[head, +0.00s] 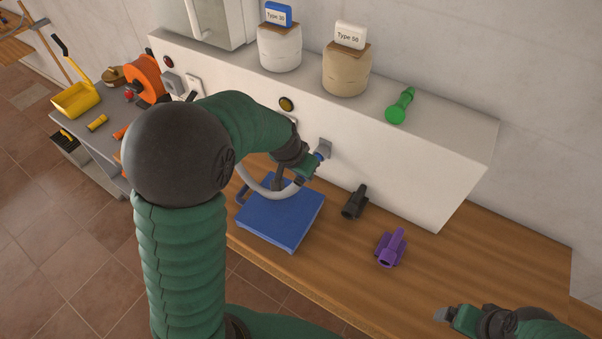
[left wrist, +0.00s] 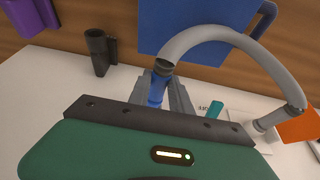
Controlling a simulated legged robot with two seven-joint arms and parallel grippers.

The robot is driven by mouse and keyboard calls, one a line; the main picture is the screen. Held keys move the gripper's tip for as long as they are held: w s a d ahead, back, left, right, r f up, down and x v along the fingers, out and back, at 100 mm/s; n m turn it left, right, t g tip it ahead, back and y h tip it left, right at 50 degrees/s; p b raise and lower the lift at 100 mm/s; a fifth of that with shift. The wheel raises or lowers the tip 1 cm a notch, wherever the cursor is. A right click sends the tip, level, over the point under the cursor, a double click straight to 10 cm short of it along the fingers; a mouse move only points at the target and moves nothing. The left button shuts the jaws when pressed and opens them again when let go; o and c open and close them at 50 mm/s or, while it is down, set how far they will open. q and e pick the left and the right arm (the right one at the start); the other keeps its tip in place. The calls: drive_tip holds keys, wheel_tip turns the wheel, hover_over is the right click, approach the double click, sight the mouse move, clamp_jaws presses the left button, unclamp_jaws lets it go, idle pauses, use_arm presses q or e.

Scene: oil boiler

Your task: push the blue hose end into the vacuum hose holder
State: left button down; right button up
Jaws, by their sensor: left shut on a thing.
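My left gripper (head: 318,160) is shut on the blue hose end (head: 322,155), close to the white cabinet's front face. In the left wrist view the blue hose end (left wrist: 156,90) sits between my grey fingers (left wrist: 160,98), with the grey hose (left wrist: 215,35) curving away from it.
A blue platform (head: 280,222) stands on the wooden bench (head: 460,270) below the hose. A black fitting (head: 355,202) and a purple fitting (head: 390,248) are to its right. Two labelled jars (head: 280,48) (head: 346,70) and a green piece (head: 400,106) stand on the cabinet (head: 430,150).

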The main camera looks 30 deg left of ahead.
use_arm(q)
drive_tip(key=shift+w, duration=1.05)
drive_tip(key=c, duration=1.1)
unclamp_jaws()
drive_tip(key=v, duration=1.6)
drive_tip(key=shift+s+r, duration=0.2)
drive_tip(key=shift+r, duration=0.15)
drive_tip(key=s+d+f+g, duration=0.1)
drive_tip(key=s+d+f, duration=0.3)
drive_tip(key=f, duration=0.5)
drive_tip(key=s+d+f, duration=0.5)
drive_tip(key=s+f, duration=0.1)
drive_tip(key=f, duration=0.2)
drive_tip(key=shift+s+d+f+g, duration=0.2)
drive_tip(key=shift+s+f+g, duration=0.15)
drive_tip(key=shift+f+g, duration=0.05)
